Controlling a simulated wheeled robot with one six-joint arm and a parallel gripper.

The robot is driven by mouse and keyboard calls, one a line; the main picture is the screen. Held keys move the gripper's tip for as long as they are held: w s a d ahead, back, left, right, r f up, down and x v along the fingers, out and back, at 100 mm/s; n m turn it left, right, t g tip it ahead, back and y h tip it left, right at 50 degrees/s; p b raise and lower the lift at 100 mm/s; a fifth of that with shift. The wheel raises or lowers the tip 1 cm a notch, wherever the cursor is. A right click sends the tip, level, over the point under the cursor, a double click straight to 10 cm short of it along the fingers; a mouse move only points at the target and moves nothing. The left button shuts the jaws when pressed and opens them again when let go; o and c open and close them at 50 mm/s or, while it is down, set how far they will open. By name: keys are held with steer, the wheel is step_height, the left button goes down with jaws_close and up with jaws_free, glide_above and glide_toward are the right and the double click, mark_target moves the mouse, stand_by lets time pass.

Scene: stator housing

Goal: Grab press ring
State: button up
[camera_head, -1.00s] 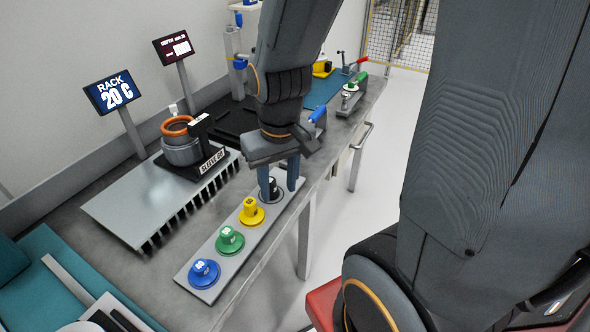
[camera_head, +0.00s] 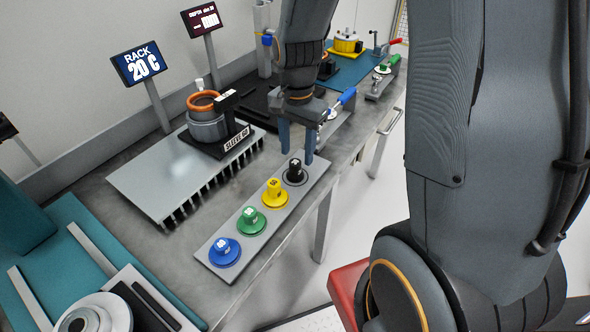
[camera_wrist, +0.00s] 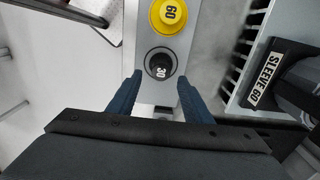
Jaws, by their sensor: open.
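Several round knobbed pieces, which may be the press rings, stand in a row on a light grey strip (camera_head: 238,255): blue (camera_head: 224,251), green (camera_head: 250,220), yellow (camera_head: 275,193) and black (camera_head: 294,173). The black piece, marked 30, also shows in the wrist view (camera_wrist: 160,65), beside the yellow one (camera_wrist: 168,14), marked 60. My gripper (camera_head: 297,154) is open and empty, with its fingers just above and behind the black piece in the head view. In the wrist view my gripper (camera_wrist: 160,78) has its fingertips apart, one on each side of the black piece's near edge.
A finned grey plate (camera_head: 150,185) lies left of the strip, bearing a grey cylinder with an orange ring (camera_head: 203,102) and a black block labelled SLEEVE 60 (camera_head: 237,138). Toggle clamps and a yellow part (camera_head: 347,43) stand farther back. The bench edge runs close right of the strip.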

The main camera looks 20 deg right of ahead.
mark_target(296, 161)
steer(key=shift+s+a+f+p, duration=0.15)
steer(key=shift+f+p, duration=0.2)
steer(key=shift+f, duration=1)
steer(key=shift+a+f+p, duration=0.1)
steer(key=shift+f+p, duration=0.25)
steer(key=shift+f, duration=0.95)
steer(key=c, duration=1.1)
steer(key=shift+o, duration=0.2)
steer(key=shift+r, duration=0.1)
